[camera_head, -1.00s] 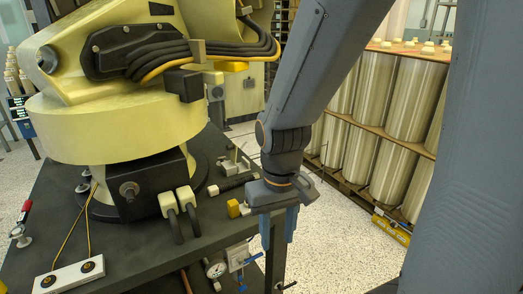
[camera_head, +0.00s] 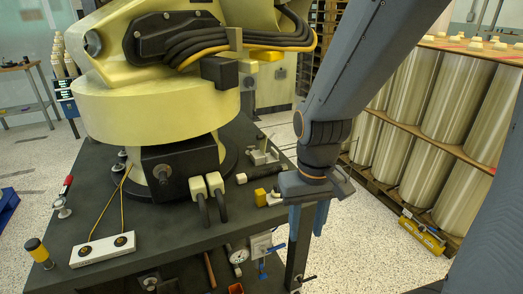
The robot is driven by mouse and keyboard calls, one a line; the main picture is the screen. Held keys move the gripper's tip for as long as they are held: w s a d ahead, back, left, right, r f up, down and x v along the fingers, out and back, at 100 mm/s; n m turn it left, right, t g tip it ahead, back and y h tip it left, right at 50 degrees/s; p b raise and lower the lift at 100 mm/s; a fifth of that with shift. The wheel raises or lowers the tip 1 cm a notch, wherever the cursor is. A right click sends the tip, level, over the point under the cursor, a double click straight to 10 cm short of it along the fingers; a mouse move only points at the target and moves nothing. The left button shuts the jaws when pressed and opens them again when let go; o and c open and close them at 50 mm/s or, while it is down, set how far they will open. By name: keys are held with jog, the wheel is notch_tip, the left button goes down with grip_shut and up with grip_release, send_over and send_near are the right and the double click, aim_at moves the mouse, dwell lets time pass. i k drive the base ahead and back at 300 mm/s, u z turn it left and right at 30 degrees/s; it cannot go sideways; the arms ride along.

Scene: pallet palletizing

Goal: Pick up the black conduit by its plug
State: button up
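Two short black conduits with cream plugs stand at the front of the yellow machine's base: a left plug (camera_head: 198,186) and a right plug (camera_head: 215,183). Their black conduits (camera_head: 203,212) curve down to the dark table top. Another black cylindrical piece (camera_head: 262,171) with a small white end (camera_head: 241,178) lies on the table behind them. I cannot tell which conduit is meant. My gripper (camera_head: 307,218) points down at the table's right edge, right of all of these. Its two blue-grey fingers are apart with nothing visible between them.
The big yellow machine (camera_head: 145,108) fills the back of the dark table (camera_head: 120,262). A yellow block (camera_head: 260,196) sits just left of my gripper. A white plate (camera_head: 102,249) with yellow cords lies at front left.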

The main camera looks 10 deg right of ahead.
aim_at(241, 179)
jog(key=z, duration=2.2)
jog(key=i, duration=1.45)
jog(key=u, duration=3.25)
jog(key=i, duration=0.5)
jog(key=u, duration=0.05)
